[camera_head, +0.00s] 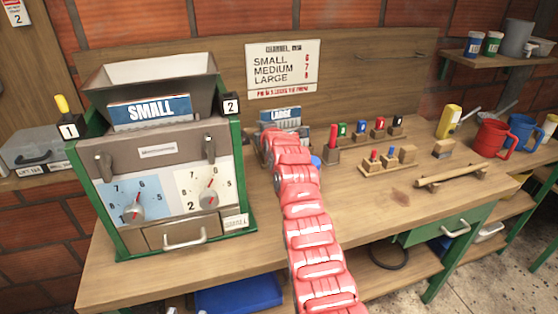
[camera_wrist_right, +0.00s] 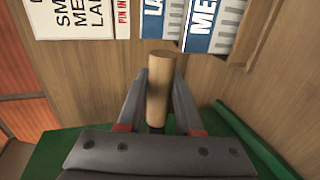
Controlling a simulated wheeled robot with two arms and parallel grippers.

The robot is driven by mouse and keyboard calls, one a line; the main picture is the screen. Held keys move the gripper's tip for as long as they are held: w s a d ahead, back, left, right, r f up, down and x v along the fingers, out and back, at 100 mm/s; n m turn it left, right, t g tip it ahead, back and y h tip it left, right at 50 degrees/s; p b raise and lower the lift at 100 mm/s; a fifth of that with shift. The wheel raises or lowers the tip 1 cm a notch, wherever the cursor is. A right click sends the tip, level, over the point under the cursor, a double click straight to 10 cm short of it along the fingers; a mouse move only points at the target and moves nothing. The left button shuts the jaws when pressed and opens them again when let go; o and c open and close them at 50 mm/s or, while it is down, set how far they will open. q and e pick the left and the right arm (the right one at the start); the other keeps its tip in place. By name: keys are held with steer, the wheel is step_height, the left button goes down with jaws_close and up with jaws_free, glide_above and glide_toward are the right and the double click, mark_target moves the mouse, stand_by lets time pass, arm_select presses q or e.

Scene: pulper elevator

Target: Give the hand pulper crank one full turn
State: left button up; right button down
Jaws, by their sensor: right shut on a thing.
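The hand pulper (camera_head: 160,150) stands at the left of the bench, with a grey hopper, a green frame, two dials and a drawer. A blue SMALL plate (camera_head: 150,111) shows at its hopper. My right arm reaches in from the bottom, and its end is beside the pulper's right side; the hand itself is mostly hidden there. In the right wrist view my right gripper (camera_wrist_right: 160,76) is shut on a round wooden handle (camera_wrist_right: 160,92), which appears to be the crank grip. The crank arm is hidden. My left gripper is not in view.
A sign (camera_head: 283,68) hangs on the back board. A LARGE plate (camera_head: 280,115) stands behind my arm. Small coloured pieces (camera_head: 370,128), a wooden bar (camera_head: 452,175) and red (camera_head: 491,138) and blue (camera_head: 524,133) mugs occupy the bench's right. The bench front right of my arm is clear.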

steer(key=shift+w+a+r, duration=0.2)
steer(key=shift+r, duration=0.5)
steer(key=shift+a+f, duration=0.15)
